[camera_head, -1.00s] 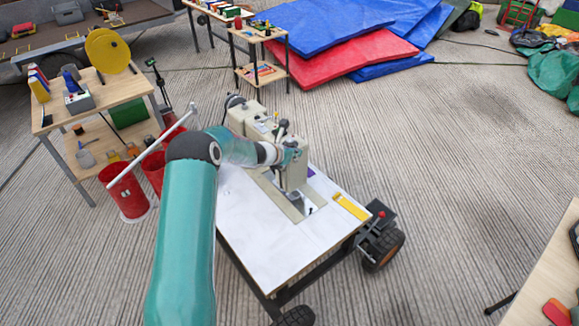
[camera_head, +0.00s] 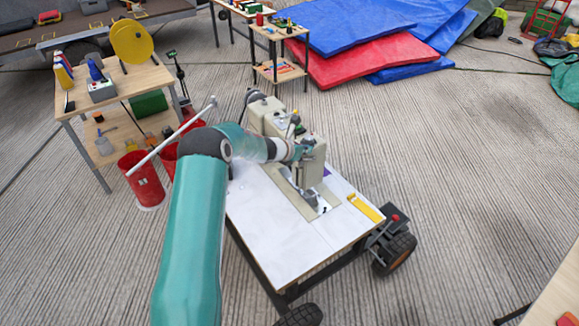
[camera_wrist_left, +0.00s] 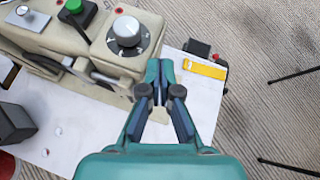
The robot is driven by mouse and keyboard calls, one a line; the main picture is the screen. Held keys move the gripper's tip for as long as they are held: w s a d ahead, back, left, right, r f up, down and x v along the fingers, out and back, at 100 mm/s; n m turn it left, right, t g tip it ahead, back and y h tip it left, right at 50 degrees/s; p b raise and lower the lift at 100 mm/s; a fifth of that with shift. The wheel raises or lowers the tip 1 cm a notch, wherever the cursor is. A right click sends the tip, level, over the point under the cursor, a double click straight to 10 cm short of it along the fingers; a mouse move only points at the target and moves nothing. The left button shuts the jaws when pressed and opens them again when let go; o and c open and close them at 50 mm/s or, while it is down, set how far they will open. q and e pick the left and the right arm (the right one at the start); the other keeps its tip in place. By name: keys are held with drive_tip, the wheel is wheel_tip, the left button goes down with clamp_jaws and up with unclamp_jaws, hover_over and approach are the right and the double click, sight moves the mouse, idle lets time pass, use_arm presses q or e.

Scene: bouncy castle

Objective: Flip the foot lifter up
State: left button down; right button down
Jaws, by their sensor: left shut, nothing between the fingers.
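A beige sewing machine (camera_head: 266,113) stands on a white-topped wheeled table (camera_head: 280,245). In the left wrist view, the machine (camera_wrist_left: 90,48) crosses the upper left, with a grey round dial (camera_wrist_left: 127,31) and a green button (camera_wrist_left: 74,6) on it. My left gripper (camera_head: 302,150) is at the near end of the machine head in the head view. In the wrist view, the left gripper (camera_wrist_left: 160,88) is shut and empty, just below the dial end. I cannot tell whether it touches the machine. I cannot make out the foot lifter; the arm and gripper cover part of that end. My right gripper is not in view.
A yellow strip (camera_head: 366,208) lies on the table's right side. A wooden stand (camera_head: 125,85) with tools and red buckets (camera_head: 142,182) is at the left. Blue and red mats (camera_head: 385,55) lie at the back. The floor to the right is mostly clear.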

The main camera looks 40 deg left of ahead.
use_arm(q)
drive_tip(key=v, duration=1.2)
drive_tip(key=shift+f, duration=0.1)
drive_tip(key=s+d+f+m+g+h, duration=0.1)
drive_tip(key=s+d+f+m+g, duration=0.2)
drive_tip(key=d+f, duration=0.35)
drive_tip(key=s+d+f+m+g+h, duration=0.1)
drive_tip(key=s+d+f+m+g, duration=0.15)
drive_tip(key=d+f+m, duration=0.35)
drive_tip(key=s+d+f+m+g+h, duration=0.1)
drive_tip(key=s+d+f+m, duration=0.3)
drive_tip(key=d, duration=0.3)
drive_tip(key=s+d+f+m+g, duration=0.2)
drive_tip(key=s+d+f+m, duration=0.1)
drive_tip(key=s+d+m, duration=0.5)
drive_tip(key=s+d+f+m+g+h, duration=0.1)
drive_tip(key=s+d+f+m+g, duration=0.1)
drive_tip(key=s+d+m, duration=0.7)
drive_tip(key=d+f+m, duration=0.1)
drive_tip(key=d+m, duration=0.1)
drive_tip(key=m, duration=0.3)
drive_tip(key=shift+f, duration=0.25)
